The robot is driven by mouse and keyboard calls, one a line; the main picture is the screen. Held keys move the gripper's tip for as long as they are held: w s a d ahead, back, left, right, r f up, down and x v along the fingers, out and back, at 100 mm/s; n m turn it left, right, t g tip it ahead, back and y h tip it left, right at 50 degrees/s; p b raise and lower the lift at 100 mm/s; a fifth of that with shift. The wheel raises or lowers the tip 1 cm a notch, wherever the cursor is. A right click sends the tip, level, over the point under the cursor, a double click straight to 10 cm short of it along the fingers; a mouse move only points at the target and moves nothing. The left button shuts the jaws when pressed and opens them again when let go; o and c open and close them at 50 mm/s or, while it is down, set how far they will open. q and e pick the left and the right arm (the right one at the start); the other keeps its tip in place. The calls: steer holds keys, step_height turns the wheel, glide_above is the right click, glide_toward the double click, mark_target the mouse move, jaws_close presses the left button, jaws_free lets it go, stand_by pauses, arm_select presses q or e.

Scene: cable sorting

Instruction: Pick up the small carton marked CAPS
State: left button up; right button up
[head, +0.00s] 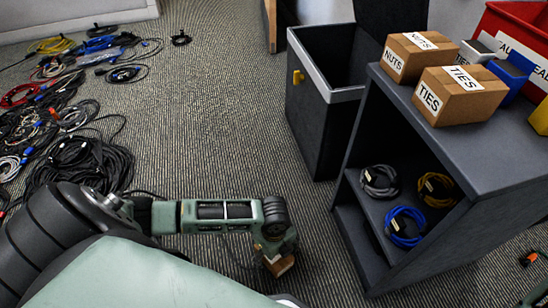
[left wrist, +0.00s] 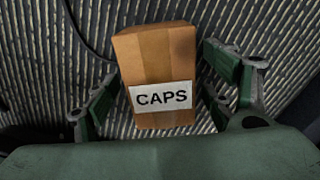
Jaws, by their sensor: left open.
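The small brown carton marked CAPS (left wrist: 155,62) stands between the two fingers of my left gripper (left wrist: 163,88) in the left wrist view. Its white label faces the palm side. The fingers are open, one on each side, with a visible gap on the left and a narrower one on the right. In the head view the left gripper (head: 276,247) points down near the floor at the lower middle. The carton (head: 281,266) shows partly below it, its upper part hidden by the gripper.
A dark shelf (head: 480,150) at right bears cartons marked NUTS (head: 405,60) and TIES (head: 462,103), with coiled cables (head: 380,181) inside. A dark bin (head: 318,120) stands beside it. Tangled cables (head: 70,130) cover the floor at left. The carpet (head: 220,110) between is clear.

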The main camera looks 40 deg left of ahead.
arm_select(q)
steer(key=shift+c, duration=0.7)
steer(key=c, duration=1.2)
steer(key=shift+r, duration=0.1)
